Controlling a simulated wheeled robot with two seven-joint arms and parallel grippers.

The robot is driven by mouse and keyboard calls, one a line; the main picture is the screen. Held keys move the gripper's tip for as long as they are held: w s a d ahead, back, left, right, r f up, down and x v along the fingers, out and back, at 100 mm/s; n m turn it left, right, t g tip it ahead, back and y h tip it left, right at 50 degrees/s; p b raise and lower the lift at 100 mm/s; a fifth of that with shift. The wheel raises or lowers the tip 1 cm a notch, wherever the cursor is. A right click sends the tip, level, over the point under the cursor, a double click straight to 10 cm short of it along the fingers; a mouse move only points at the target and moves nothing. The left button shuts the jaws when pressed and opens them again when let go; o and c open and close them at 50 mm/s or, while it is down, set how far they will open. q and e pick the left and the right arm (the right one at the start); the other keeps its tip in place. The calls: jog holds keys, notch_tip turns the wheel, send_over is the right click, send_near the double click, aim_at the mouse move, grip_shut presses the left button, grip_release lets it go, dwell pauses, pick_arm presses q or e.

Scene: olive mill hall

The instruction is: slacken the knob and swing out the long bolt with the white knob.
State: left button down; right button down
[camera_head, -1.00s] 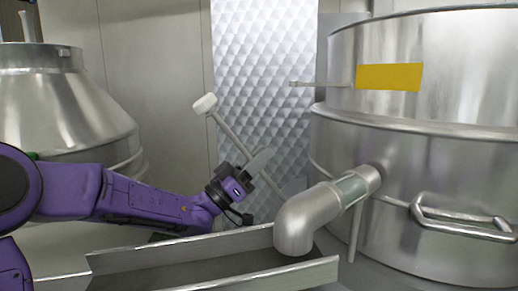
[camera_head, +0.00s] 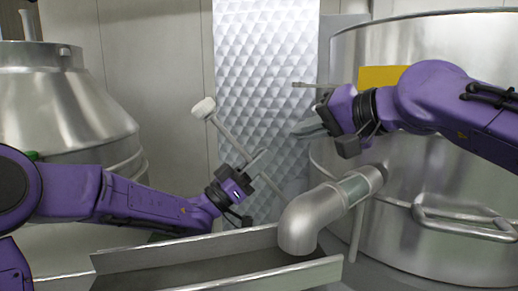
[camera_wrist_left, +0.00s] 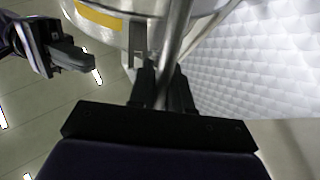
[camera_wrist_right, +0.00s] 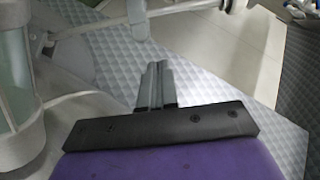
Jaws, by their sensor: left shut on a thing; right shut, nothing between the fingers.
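The long bolt (camera_head: 225,134) leans up and to the left in the head view, with its white knob (camera_head: 204,107) at the upper end. My left gripper (camera_head: 256,163) is shut on the bolt's shaft, below the knob. In the left wrist view the shaft (camera_wrist_left: 177,38) runs up from between the fingers; the knob is not visible there. My right gripper (camera_head: 305,129) is shut and empty, to the right of the bolt and apart from it. Its closed fingers (camera_wrist_right: 157,85) show in the right wrist view. The bolt's lower end is partly hidden behind the pipe.
A large steel vessel (camera_head: 440,165) with a yellow plate (camera_head: 378,76) and a bar handle (camera_head: 465,228) stands right. A bent outlet pipe (camera_head: 300,222) reaches over a metal trough (camera_head: 180,256). Another steel vessel (camera_head: 75,110) stands left. A quilted metal panel (camera_head: 265,60) is behind.

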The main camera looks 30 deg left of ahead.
pick_arm(q)
jog(key=shift+r, duration=0.1)
jog(key=shift+a, duration=0.1)
pick_arm(e)
jog(key=a+f, duration=0.5)
jog(key=a, duration=0.5)
jog(key=shift+w+a+f, duration=0.15)
jog(key=shift+w+a, duration=0.15)
jog(key=shift+w, duration=0.15)
